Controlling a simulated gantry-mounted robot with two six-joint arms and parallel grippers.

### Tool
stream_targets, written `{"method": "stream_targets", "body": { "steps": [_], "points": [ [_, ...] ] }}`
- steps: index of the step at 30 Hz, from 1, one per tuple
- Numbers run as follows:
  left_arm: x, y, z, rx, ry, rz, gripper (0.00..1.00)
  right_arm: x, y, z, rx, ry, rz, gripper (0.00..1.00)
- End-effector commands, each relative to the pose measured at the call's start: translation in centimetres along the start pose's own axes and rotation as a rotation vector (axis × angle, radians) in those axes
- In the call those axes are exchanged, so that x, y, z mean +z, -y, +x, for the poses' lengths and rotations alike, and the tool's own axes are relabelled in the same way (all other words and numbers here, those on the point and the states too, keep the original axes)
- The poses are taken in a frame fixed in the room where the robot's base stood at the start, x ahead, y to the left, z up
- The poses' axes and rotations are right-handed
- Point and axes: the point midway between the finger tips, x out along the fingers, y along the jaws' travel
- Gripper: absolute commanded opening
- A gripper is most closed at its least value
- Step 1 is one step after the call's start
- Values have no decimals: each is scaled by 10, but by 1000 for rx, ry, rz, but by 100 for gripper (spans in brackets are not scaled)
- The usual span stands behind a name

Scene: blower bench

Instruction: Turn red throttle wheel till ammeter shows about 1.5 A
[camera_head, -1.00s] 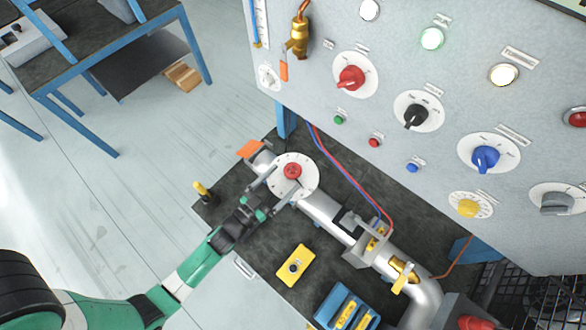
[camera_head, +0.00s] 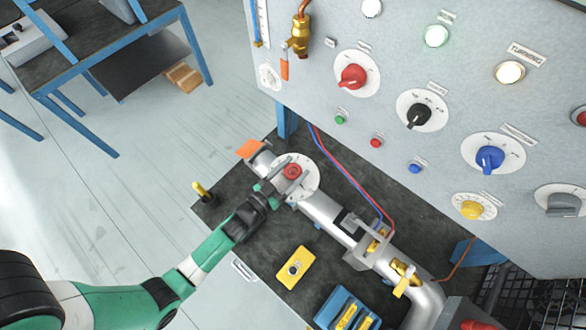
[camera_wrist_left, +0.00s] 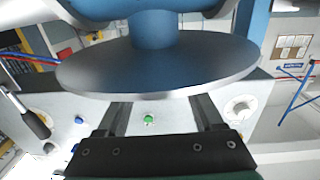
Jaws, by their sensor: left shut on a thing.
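The red throttle wheel (camera_head: 291,170) sits at the middle of a round white dial plate (camera_head: 311,181) on the silver pipe. My left gripper (camera_head: 296,175) reaches in from the lower left, its two fingers one on each side of the wheel and shut on it. In the left wrist view, the gripper's fingers (camera_wrist_left: 163,112) run up to the rim of a large round plate (camera_wrist_left: 165,75) and their tips are hidden behind it. No ammeter can be made out in these views. My right gripper is not in view.
A grey panel with a red knob (camera_head: 352,77), black knob (camera_head: 417,115) and blue knob (camera_head: 489,158) stands behind the bench. A yellow box (camera_head: 295,268) and a blue tray (camera_head: 328,308) lie in front of the pipe. Red and blue cables (camera_head: 345,165) run beside it.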

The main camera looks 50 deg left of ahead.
Motion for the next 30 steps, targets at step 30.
{"method": "stream_targets", "body": {
  "steps": [30],
  "points": [
    [-1, 1, 0, 403, -2, -2, 13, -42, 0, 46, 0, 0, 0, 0]
  ]
}}
